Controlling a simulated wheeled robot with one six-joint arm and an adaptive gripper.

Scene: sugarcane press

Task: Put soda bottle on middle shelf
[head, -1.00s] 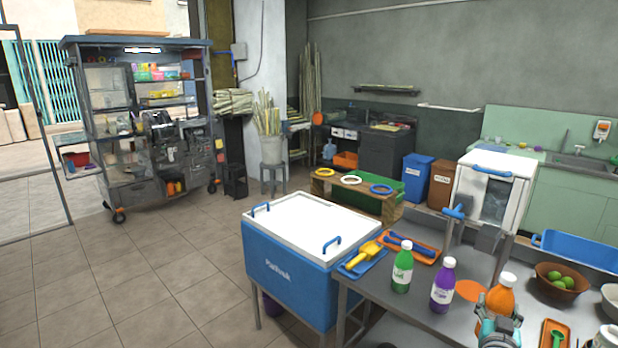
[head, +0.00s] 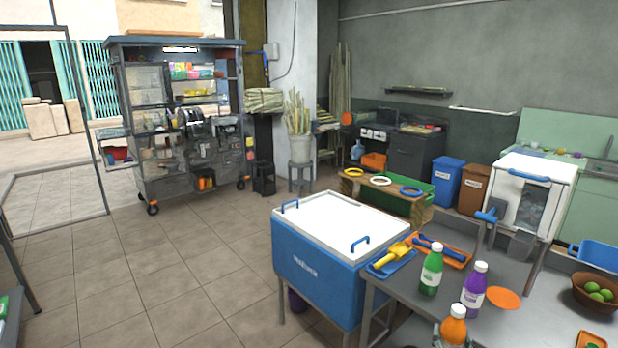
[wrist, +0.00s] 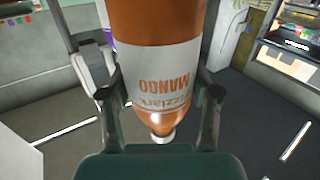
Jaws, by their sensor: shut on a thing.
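My gripper (wrist: 158,92) is shut on an orange soda bottle (wrist: 160,45) with a white label reading MANGO, one finger on each side. The bottle appears cap-down in the wrist view. In the head view its orange body and white cap (head: 457,311) show at the bottom edge, in front of the metal table; my gripper is mostly cut off there. A wheeled cart (head: 134,41) stands at the far left with several shelves, among them a middle shelf (head: 205,101) with yellow items. A green bottle (head: 431,272) and a purple bottle (head: 473,292) stand on the table.
Open tiled floor (head: 190,260) lies between cooler and cart.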

